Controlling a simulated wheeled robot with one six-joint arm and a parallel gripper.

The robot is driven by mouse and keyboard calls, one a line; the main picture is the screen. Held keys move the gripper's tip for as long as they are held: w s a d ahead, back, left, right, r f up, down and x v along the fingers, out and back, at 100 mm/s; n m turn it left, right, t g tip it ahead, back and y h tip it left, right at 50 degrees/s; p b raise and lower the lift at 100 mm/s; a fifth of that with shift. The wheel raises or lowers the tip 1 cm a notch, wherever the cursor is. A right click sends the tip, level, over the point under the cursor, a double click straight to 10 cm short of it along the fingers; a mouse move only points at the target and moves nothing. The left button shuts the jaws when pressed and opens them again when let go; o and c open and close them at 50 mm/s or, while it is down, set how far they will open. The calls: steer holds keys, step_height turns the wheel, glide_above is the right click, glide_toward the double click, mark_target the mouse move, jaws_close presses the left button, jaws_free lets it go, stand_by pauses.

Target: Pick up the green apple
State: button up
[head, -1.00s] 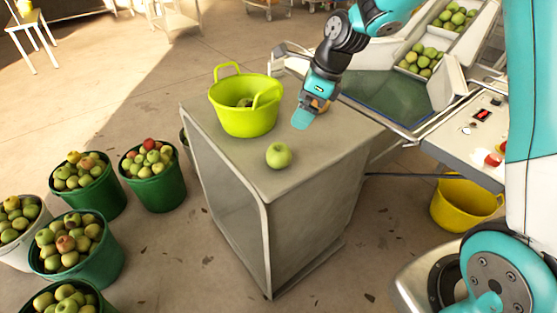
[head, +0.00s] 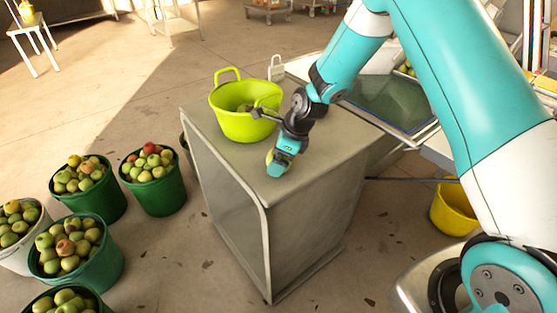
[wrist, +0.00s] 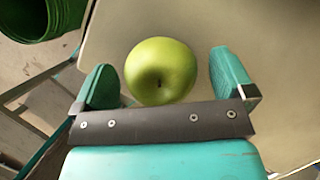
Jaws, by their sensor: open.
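The green apple (wrist: 160,68) rests on the grey cabinet top in the wrist view, lying between my two open fingers, a little nearer the left one. A gap shows on each side of it. My gripper (wrist: 166,84) is open. In the head view my gripper (head: 277,165) is low over the front part of the cabinet top and hides most of the apple; only a small yellow-green sliver shows at its left edge.
The cabinet (head: 235,160) has a lime-green tub (head: 240,125) behind my gripper, with fruit in it. Green buckets of apples (head: 152,185) stand on the floor to the left. A yellow bucket (head: 453,210) stands at the right. The cabinet's front right top is clear.

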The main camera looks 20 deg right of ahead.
steer(key=shift+a+f, duration=0.1)
steer(key=shift+f, duration=0.15)
steer(key=c, duration=1)
steer(key=shift+c, duration=0.3)
steer(key=shift+r, duration=0.15)
